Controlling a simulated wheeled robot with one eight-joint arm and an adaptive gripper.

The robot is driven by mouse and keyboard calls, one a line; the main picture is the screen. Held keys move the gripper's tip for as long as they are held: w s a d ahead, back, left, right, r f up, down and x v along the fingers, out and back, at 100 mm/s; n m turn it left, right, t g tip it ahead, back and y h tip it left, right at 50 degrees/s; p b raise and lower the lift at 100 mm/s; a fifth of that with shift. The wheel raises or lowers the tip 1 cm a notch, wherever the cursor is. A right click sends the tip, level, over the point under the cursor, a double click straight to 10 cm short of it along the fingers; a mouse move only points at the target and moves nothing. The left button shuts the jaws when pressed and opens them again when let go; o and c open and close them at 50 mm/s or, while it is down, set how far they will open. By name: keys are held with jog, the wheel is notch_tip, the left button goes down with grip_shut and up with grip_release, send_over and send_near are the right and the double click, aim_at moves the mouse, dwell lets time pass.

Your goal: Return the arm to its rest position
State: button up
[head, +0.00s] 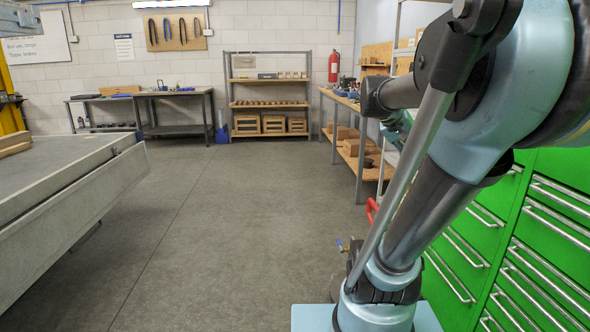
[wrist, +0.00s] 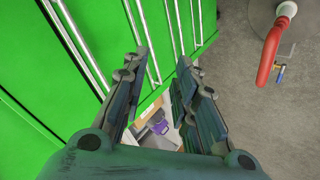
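My arm fills the right side of the head view, rising from its light-blue base and folding over at the top. My gripper (wrist: 160,72) shows in the wrist view with its two dark fingers apart and nothing between them. It hangs in front of the green drawer cabinet (wrist: 45,80), over the grey floor. In the head view the gripper is mostly hidden behind my arm.
The green cabinet (head: 552,185) with metal handles stands close on the right. A red handle (wrist: 269,56) is near the gripper's right. A grey table (head: 60,165) is at left, a wooden-topped bench (head: 350,103) behind the arm. The middle floor (head: 230,220) is clear.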

jog(key=s+a+f+n+y, duration=0.2)
jog(key=s+a+f+y, duration=0.2)
jog(key=s+a+f, duration=0.3)
jog(key=s+a+f+n+y, duration=0.2)
jog(key=s+a+f+y, duration=0.2)
jog(key=a+f, duration=0.7)
notch_tip(320, 180, down, 4)
jog(key=s, duration=0.2)
jog(key=shift+s, duration=0.4)
jog(key=shift+d, duration=0.1)
